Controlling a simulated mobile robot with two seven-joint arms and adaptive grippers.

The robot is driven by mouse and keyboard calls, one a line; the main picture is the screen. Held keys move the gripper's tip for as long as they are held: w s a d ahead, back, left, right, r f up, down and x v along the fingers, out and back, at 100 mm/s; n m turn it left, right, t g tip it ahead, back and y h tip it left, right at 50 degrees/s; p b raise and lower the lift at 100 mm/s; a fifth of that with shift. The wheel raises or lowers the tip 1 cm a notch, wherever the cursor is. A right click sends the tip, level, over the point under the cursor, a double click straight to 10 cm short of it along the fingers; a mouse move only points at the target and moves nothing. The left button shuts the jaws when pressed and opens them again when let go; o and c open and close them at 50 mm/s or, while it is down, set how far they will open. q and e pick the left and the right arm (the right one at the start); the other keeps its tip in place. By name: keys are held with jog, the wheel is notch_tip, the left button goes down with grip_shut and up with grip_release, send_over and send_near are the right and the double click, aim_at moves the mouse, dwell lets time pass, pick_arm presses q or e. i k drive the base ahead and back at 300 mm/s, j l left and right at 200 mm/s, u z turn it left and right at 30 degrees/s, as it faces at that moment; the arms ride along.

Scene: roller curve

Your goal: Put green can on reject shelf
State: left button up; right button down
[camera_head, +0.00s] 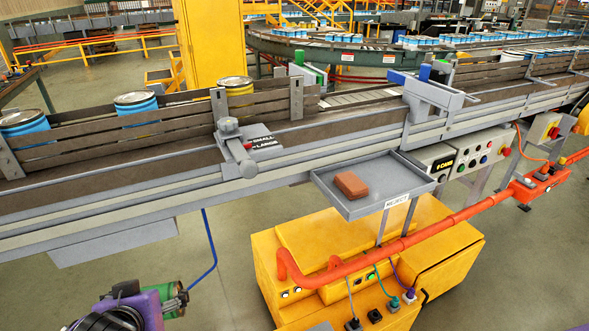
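The reject shelf (407,180) is a grey tray with a low rim and a "REJECT" label, mounted in front of the conveyor. A reddish-brown block (350,184) lies on its left part. My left gripper (172,299) is at the bottom left, low in front of the conveyor and well left of the shelf. It appears shut on the green can (168,289), which lies on its side and is partly hidden by the gripper and my purple arm. My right gripper is not in view.
The conveyor (100,187) crosses the view, carrying blue cans (136,106) and a yellow can (236,84) behind its rail. An orange pipe (420,238) and a yellow cabinet (330,250) stand below the shelf. A blue cable (212,240) hangs between the can and the shelf.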

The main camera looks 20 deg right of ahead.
aim_at(388, 190)
jog(key=l, duration=0.4)
jog(key=i+l+z, duration=0.1)
jog(key=l, duration=0.35)
jog(key=i+l, duration=0.1)
jog(key=l, duration=0.3)
jog(key=l+z, duration=0.15)
jog(key=l, duration=0.3)
jog(key=i, duration=0.05)
